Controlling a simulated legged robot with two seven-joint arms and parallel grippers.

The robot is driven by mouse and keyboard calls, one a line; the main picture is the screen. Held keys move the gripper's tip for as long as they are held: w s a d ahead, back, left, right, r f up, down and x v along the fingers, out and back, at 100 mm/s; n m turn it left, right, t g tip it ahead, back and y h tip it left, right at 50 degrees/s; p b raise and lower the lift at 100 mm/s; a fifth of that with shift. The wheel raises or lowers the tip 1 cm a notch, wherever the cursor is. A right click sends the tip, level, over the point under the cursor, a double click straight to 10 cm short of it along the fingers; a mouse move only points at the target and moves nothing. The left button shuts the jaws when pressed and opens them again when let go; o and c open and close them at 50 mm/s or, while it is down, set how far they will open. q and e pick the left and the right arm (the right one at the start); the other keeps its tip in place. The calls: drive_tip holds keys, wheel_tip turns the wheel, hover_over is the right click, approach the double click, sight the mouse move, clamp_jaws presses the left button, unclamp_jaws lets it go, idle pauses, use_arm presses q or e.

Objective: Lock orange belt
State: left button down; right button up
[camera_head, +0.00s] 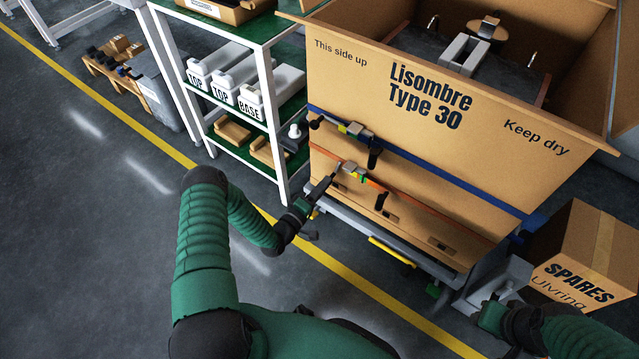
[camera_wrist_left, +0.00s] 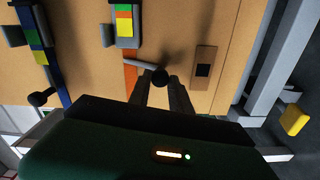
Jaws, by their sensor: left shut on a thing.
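The orange belt (camera_head: 420,206) runs across the front of the large cardboard box, below the blue belt. Its buckle (camera_head: 352,170) has a green and yellow patch, which also shows in the wrist view (camera_wrist_left: 124,24). A grey lever with a black knob (camera_wrist_left: 160,76) sticks out from the buckle beside the orange strap (camera_wrist_left: 130,76). My left gripper (camera_head: 332,180) is at the buckle's left end, its narrow fingers shut on the knob. The fingertips partly hide the grip. My right gripper is at the lower right, near the spares box; its fingers are unclear.
The blue belt (camera_head: 450,172) has its own buckle (camera_head: 354,130) just above. The cardboard box (camera_head: 480,85) stands on a grey cart. A shelf rack (camera_head: 275,110) stands to the left, and the spares box (camera_head: 585,260) to the right.

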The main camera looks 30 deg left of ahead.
use_arm(q)
drive_tip(key=shift+s+d+f+n, duration=0.1)
drive_tip(key=shift+d+f+n, duration=0.15)
drive_tip(key=shift+n, duration=0.3)
drive_tip(key=shift+s+d+f+n, duration=0.1)
drive_tip(key=shift+d+n, duration=0.25)
drive_tip(key=shift+n, duration=0.2)
drive_tip(key=c, duration=1.2)
unclamp_jaws()
drive_tip(key=shift+r, duration=0.15)
drive_tip(key=s+p, duration=0.1)
drive_tip(key=s, duration=0.4)
drive_tip(key=s+a+p, duration=0.1)
drive_tip(key=s+p, duration=0.1)
drive_tip(key=s, duration=0.4)
drive_tip(key=s+p, duration=0.2)
drive_tip(key=s, duration=0.3)
drive_tip(key=shift+s+a, duration=0.15)
drive_tip(key=shift+s, duration=0.2)
